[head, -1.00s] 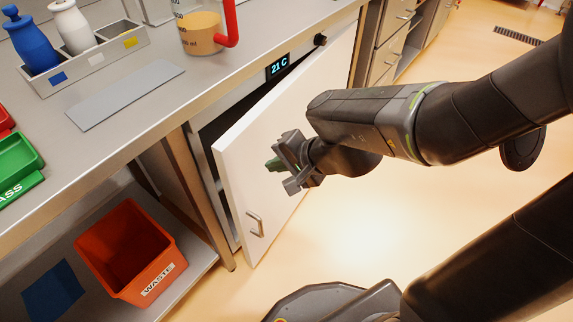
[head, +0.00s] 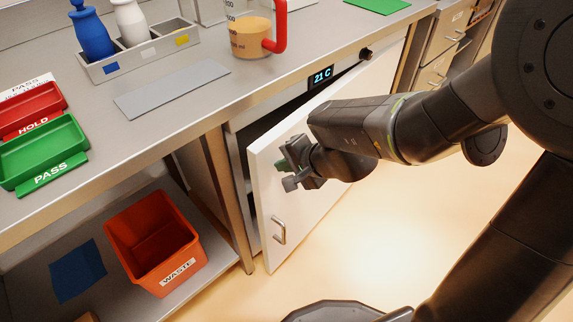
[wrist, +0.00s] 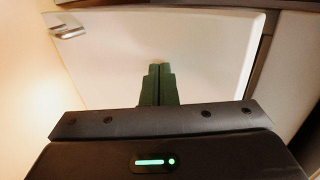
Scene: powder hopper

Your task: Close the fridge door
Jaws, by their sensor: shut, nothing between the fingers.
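The white fridge door (head: 335,150) stands partly open under the counter, with a dark gap along its left edge. Its metal handle (head: 279,230) is low on the outer face; in the wrist view the handle (wrist: 70,32) is at the top left. The fridge display (head: 321,77) reads 21 C. My gripper (head: 283,166) is shut and empty, in front of the door's outer face near its free edge. In the wrist view the green fingertips (wrist: 158,72) are together, pointing at the white panel (wrist: 200,60). I cannot tell whether they touch it.
The steel counter (head: 215,115) runs above the fridge. An orange waste bin (head: 155,240) stands on the lower shelf to the left. Drawers (head: 440,45) are beyond the fridge. The floor (head: 390,220) right of the door is clear.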

